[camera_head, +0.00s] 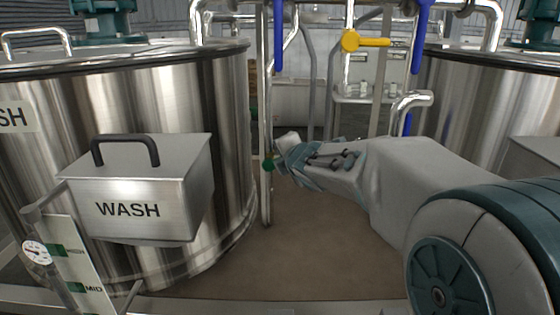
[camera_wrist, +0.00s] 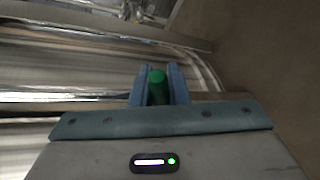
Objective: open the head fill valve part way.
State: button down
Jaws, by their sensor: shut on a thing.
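My gripper (camera_head: 279,157) reaches in from the right, low beside the thin vertical pipe between the two tanks. In the wrist view my gripper (camera_wrist: 158,70) has its two blue fingers shut on a green handle (camera_wrist: 157,86), one finger on each side. The green handle (camera_head: 268,164) also shows in the head view, small, at the pipe. No label on it can be read, so I cannot tell from the pictures if it is the head fill valve. Its turn angle is unclear. Part of it is hidden by my fingers.
A steel tank (camera_head: 110,95) with a WASH box (camera_head: 150,195) stands left; another tank (camera_head: 500,95) stands right. A yellow valve handle (camera_head: 365,41) and blue handles (camera_head: 278,38) hang above on pipes. Brown floor (camera_head: 310,250) is open between the tanks.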

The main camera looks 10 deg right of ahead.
dwell(0.3)
jog(key=c, duration=1.4)
grip_release()
jog(key=shift+r, duration=0.1)
jog(key=a+p+v, duration=0.1)
jog(key=p+v, duration=0.2)
jog(key=v, duration=1)
jog(key=shift+s+d, duration=0.4)
jog(key=shift+d, duration=0.05)
jog(key=shift+r, duration=0.15)
